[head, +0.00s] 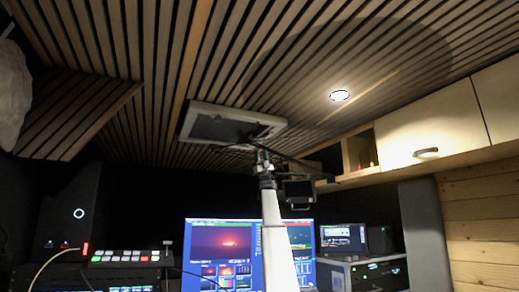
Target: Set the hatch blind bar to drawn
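The roof hatch has a pale frame (186,121) set in the slatted ceiling, near the middle of the head view. A dark grey panel, seemingly the blind (213,128), shows inside the frame and covers its left part. The blind bar itself I cannot make out clearly. My white arm rises from below, and my dark gripper (258,139) is up at the right part of the hatch, overlapping it in the picture. A small reddish spot shows beside the gripper. The fingers are too small and dark to tell whether they are open, shut or touching the bar.
Pale overhead cupboards (425,122) with an open cubby line the right side. A lit round lamp (340,95) is in the ceiling. Below stand monitors (222,250), a switcher panel (127,257), a dark speaker (68,215) and rack gear (375,273). A slatted panel (78,115) hangs at left.

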